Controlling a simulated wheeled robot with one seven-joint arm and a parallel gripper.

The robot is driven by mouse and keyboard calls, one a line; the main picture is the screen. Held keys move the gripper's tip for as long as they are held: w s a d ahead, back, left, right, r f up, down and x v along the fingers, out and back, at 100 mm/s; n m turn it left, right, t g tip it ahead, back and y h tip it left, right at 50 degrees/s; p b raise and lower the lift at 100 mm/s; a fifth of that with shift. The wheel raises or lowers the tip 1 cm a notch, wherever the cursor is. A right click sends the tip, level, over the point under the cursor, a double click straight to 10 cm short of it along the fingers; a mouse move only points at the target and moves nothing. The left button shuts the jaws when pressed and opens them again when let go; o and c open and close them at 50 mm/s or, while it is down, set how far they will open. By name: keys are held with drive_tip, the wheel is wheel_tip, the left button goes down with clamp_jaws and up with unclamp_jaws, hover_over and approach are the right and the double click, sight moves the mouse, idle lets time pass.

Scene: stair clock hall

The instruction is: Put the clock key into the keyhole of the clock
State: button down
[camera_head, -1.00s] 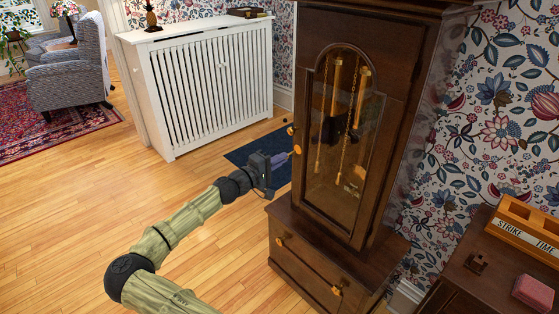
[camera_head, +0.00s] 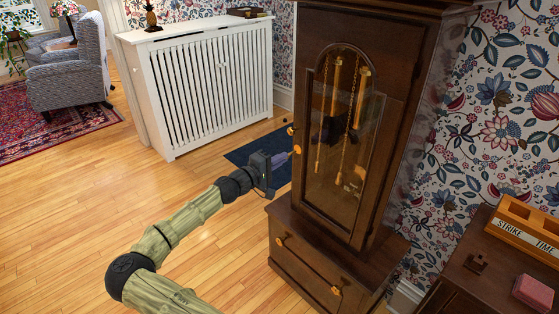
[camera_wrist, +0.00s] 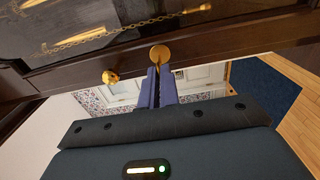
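The tall dark wooden clock (camera_head: 325,215) stands in the middle of the head view, with a glazed door. Its door edge carries a round gold piece (camera_head: 297,149) and, above it, a gold knob (camera_head: 291,130). My gripper (camera_head: 286,157) is just left of the lower gold piece. In the wrist view my two blue-purple fingers (camera_wrist: 159,72) are close together, their tips at the foot of the round gold piece (camera_wrist: 160,54). The gold knob (camera_wrist: 110,77) shows left of them. I cannot make out the clock key as a separate thing; whether it is between my fingers is unclear.
A white radiator cover (camera_head: 212,90) stands behind. The wooden floor (camera_head: 70,215) at left is clear.

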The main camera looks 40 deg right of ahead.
drive_tip(key=shift+w+d, duration=0.1)
drive_tip(key=shift+d, duration=1.55)
drive_tip(key=c, duration=1.6)
unclamp_jaws()
drive_tip(key=shift+o, duration=0.2)
drive_tip(key=shift+a, duration=0.15)
drive_tip(key=s+a+p, duration=0.1)
drive_tip(key=a, duration=1.6)
drive_tip(key=shift+s, duration=0.2)
